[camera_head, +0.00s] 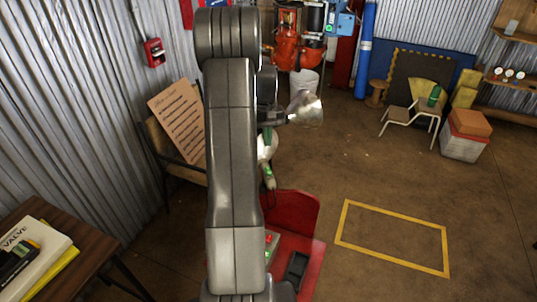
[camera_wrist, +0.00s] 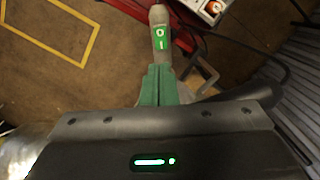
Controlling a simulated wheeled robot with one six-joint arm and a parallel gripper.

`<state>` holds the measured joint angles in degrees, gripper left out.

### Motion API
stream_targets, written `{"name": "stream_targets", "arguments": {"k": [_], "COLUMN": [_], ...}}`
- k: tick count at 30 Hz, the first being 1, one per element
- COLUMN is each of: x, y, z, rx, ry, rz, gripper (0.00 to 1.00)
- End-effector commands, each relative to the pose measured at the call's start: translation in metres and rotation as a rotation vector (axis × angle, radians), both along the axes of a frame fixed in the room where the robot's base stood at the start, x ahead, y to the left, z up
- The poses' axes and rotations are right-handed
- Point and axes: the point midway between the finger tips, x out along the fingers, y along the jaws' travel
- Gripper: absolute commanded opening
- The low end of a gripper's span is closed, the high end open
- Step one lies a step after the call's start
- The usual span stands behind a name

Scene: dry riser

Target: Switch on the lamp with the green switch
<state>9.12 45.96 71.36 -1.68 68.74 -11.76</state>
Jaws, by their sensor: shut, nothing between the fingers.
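The green switch (camera_wrist: 160,37) is a small green plate with white O and I marks on a pale grey handle (camera_wrist: 159,14). In the wrist view it lies just beyond my fingertips. The switch also shows in the head view (camera_head: 269,171), low beside my arm. My gripper (camera_wrist: 158,70) has green fingers, shut together and empty, pointing at the handle's near end; I cannot tell if they touch it. A silvery dome, apparently the lamp's reflector (camera_head: 306,109), shows to the right of my wrist. I see no clear glow from it.
A red surface (camera_head: 312,262) with small items lies below the switch. A dark cable (camera_wrist: 280,72) curves at the right of the wrist view. A brown table (camera_head: 88,238) with books stands at left. The floor inside the yellow outline (camera_head: 392,236) is clear.

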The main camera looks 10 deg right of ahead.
Motion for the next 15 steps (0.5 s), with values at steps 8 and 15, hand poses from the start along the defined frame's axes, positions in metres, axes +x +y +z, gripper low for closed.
{"name": "stream_targets", "arguments": {"k": [8,15], "x": [0.005,0.006], "y": [0.001,0.000], "z": [0.028,0.030], "rx": [-0.001,-0.002], "ry": [-0.008,-0.008], "rz": [0.001,0.001], "gripper": [0.00,0.00]}}
